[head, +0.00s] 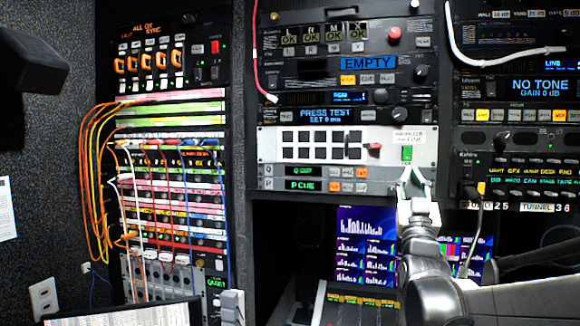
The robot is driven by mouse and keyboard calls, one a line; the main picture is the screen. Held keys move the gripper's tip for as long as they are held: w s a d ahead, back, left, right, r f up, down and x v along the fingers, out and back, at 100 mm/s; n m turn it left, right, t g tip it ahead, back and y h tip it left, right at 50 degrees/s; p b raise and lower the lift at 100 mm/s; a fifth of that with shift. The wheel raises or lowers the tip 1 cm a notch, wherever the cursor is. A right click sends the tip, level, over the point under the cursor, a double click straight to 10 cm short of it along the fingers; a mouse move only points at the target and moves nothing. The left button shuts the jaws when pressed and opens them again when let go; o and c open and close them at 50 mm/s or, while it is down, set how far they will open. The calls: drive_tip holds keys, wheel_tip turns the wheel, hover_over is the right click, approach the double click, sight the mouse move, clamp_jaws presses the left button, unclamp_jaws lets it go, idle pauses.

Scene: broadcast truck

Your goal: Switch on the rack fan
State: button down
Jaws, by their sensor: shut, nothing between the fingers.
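No label I can read says "rack fan". A pale panel (265,145) in the middle rack has two rows of black rectangular openings, which may be vents. A small red switch or lever (375,149) sticks out at its right. A green lit rocker (407,153) sits further right, under a white label (408,136) too small to read surely. My gripper (412,174) is shut and empty, with its fingertips just below the green rocker. I cannot tell whether they touch the panel.
Orange and yellow cables (88,170) loop out from the left rack. A red cable (257,60) and a white cable (480,57) hang in front of the racks. Monitors with bar displays (362,240) stand below. A laptop or screen (120,315) is at the lower left.

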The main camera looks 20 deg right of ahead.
drive_tip(key=f+b+v, duration=0.1)
drive_tip(key=v, duration=0.6)
drive_tip(key=shift+w+d, duration=0.2)
drive_tip(key=shift+w, duration=0.15)
drive_tip(key=shift+f, duration=0.2)
drive_tip(key=w+a+f+n+g+y+b, duration=0.25)
drive_tip(key=a+f+n+g+y, duration=0.3)
drive_tip(key=a+f+y, duration=0.9)
drive_tip(key=s+a+f+g+b, duration=0.1)
drive_tip(key=s+a+f+g, duration=0.3)
drive_tip(key=s+a+f, duration=0.2)
drive_tip(key=s+a+f+n+g+b, duration=0.1)
drive_tip(key=s+a+f+g, duration=0.4)
drive_tip(key=s+f, duration=0.6)
wheel_tip(320, 180, down, 4)
drive_tip(key=shift+a+r+b, duration=0.1)
drive_tip(key=shift+a+b, duration=0.2)
drive_tip(key=shift+a, duration=0.2)
